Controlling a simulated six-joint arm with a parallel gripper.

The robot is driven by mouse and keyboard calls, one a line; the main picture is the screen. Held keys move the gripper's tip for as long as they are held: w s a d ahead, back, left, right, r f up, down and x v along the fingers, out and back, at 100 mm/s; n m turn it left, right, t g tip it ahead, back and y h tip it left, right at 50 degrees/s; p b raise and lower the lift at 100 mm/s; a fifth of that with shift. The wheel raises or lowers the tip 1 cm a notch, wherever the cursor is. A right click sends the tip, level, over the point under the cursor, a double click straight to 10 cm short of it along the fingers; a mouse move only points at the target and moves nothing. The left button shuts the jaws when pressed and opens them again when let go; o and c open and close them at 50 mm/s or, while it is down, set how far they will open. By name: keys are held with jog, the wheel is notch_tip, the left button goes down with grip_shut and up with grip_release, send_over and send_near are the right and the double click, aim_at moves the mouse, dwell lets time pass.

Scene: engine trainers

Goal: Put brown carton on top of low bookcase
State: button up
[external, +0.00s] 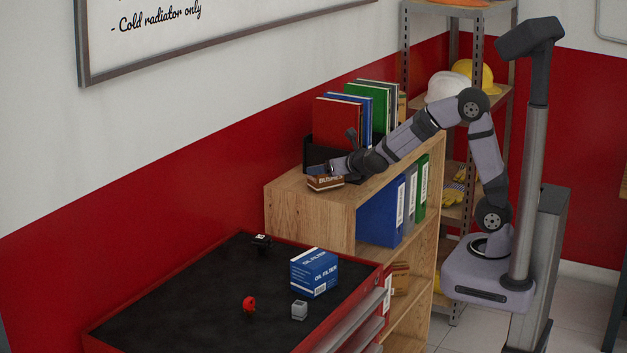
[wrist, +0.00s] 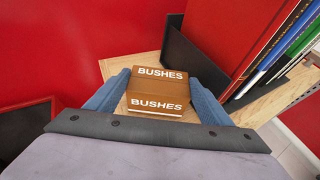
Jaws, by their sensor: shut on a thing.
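The brown carton (wrist: 158,88), lettered BUSHES, is between the two fingers of my gripper (wrist: 160,92) in the wrist view. In the external view the carton (external: 325,182) is at the near left end of the top of the low bookcase (external: 287,198). My gripper (external: 338,174) is shut on it. The carton is at or just above the wooden top; I cannot tell whether it touches. The bookcase top (wrist: 114,66) also shows behind the carton in the wrist view.
A dark book holder (external: 314,155) with several upright books (external: 338,122) stands on the bookcase just behind the carton. Binders (external: 381,219) fill a shelf below. A red tool cabinet (external: 228,244) in front carries a blue oil filter box (external: 314,272) and small parts.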

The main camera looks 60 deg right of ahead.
dwell(0.3)
jog(key=shift+f, duration=0.15)
jog(key=o, duration=1.4)
jog(key=shift+r, duration=0.2)
jog(key=v, duration=1.2)
jog(key=shift+f, duration=0.15)
jog(key=shift+s, duration=0.1)
